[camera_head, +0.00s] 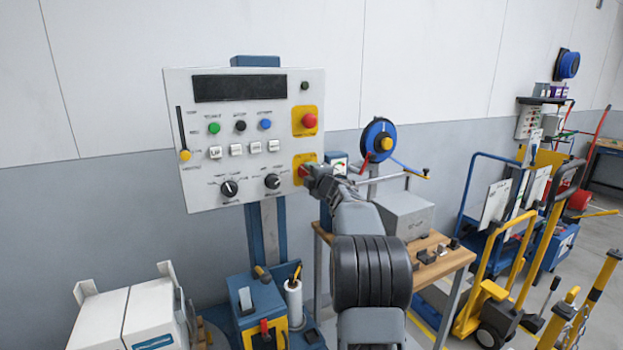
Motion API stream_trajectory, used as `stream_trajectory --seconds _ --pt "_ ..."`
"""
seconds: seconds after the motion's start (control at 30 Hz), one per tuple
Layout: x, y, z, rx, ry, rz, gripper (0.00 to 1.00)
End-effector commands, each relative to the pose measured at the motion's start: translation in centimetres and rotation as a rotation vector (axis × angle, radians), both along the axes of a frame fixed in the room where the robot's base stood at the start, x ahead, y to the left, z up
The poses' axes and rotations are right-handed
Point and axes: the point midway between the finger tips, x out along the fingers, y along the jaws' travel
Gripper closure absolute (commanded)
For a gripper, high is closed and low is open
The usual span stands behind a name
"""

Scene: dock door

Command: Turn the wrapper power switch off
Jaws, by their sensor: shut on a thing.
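The wrapper's control panel (232,186) is a pale upright board on a blue post. At its lower right is a yellow plate with the red power switch (303,171), mostly hidden behind my gripper. My gripper (309,173) is at this plate, with its jaws shut on the red switch. The switch's exact angle cannot be made out. Above it, a red mushroom button (309,120) sits on another yellow plate. Two black knobs, several white buttons, green, black and blue buttons, a yellow-ended slider and a dark display fill the rest of the panel.
A blue reel (378,139) with a yellow hub stands right of the panel, beside a grey box (403,214) on a wooden table (441,264). White boxes (127,316) stand lower left. Yellow and blue hand trucks (493,296) crowd the right.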

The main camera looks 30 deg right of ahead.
Motion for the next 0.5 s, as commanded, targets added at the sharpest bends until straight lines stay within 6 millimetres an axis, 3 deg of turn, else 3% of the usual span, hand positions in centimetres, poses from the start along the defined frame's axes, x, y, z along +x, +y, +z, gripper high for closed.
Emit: stream_trajectory --seconds 0.5 --pt "0.01 0.01 -0.03 -0.039 0.006 0.000 0.75"
